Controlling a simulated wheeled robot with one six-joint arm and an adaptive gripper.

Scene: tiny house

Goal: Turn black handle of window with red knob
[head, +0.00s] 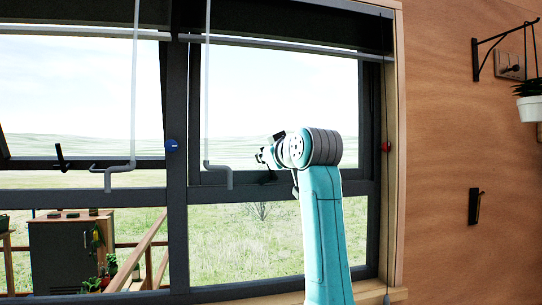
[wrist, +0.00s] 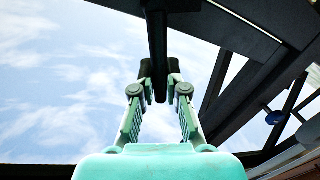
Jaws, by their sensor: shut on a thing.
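The window with the red knob (head: 386,147) is the right-hand one in the head view. The knob sits on its right frame. My gripper (head: 262,156) is in front of this window, low on its upper pane. In the wrist view, the black handle (wrist: 157,35) comes down from the dark frame bar at the top and passes between the fingertips. My gripper (wrist: 160,75) is shut on it there, with the dark finger pads at either side. In the head view, my arm and gripper mostly hide the handle.
A blue knob (head: 172,145) is on the post between the windows. The left window has its own black handle (head: 60,158). Grey cranked rods (head: 207,90) hang before the panes. A potted plant (head: 530,100) hangs on the right wall, with a black hook (head: 475,206) below.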

